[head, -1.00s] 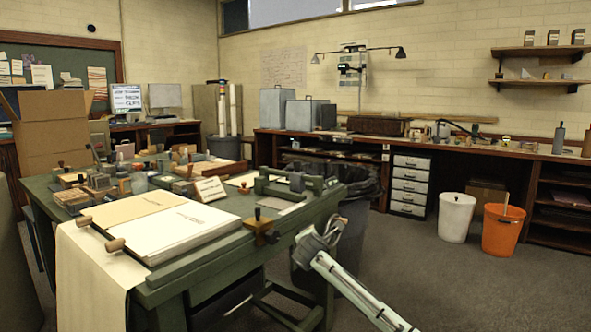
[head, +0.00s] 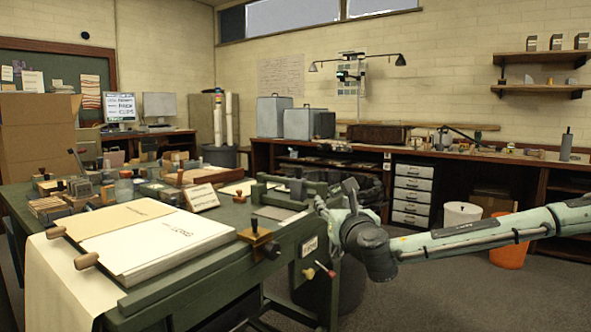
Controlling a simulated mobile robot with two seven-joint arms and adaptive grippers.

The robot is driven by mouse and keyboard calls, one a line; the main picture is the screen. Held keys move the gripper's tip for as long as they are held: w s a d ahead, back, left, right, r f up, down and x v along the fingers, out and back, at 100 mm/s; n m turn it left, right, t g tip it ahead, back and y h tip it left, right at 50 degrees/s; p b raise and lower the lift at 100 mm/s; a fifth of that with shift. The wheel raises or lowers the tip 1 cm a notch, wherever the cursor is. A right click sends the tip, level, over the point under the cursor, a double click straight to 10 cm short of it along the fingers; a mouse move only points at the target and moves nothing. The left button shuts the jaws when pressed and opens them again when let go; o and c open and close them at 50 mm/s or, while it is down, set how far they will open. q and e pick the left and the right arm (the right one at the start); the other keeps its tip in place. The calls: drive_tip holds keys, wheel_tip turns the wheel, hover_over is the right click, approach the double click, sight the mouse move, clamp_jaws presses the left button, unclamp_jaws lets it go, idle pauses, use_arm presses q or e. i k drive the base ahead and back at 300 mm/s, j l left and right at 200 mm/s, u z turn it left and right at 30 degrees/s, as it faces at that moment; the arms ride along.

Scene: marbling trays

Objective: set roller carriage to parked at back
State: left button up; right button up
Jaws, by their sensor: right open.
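A green press table (head: 200,282) fills the lower left of the head view. A green frame that looks like the roller carriage (head: 262,191) spans the press bed at its far right end. Its right end is partly hidden by my arm. My right gripper (head: 328,204) is at the right edge of the press, close beside the carriage's right end. It is open; I cannot tell whether it touches the carriage. My left gripper is not in view.
Two paper stacks (head: 165,245) and a brass-based block with a black knob (head: 258,237) lie on the press. Stamps and small boxes crowd its left part. A white bin (head: 462,214) and an orange bin (head: 508,254) stand on the floor behind my right arm.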

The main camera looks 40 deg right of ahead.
sight(297, 193)
drive_tip(key=i+l, duration=0.8)
drive_tip(key=i, duration=0.15)
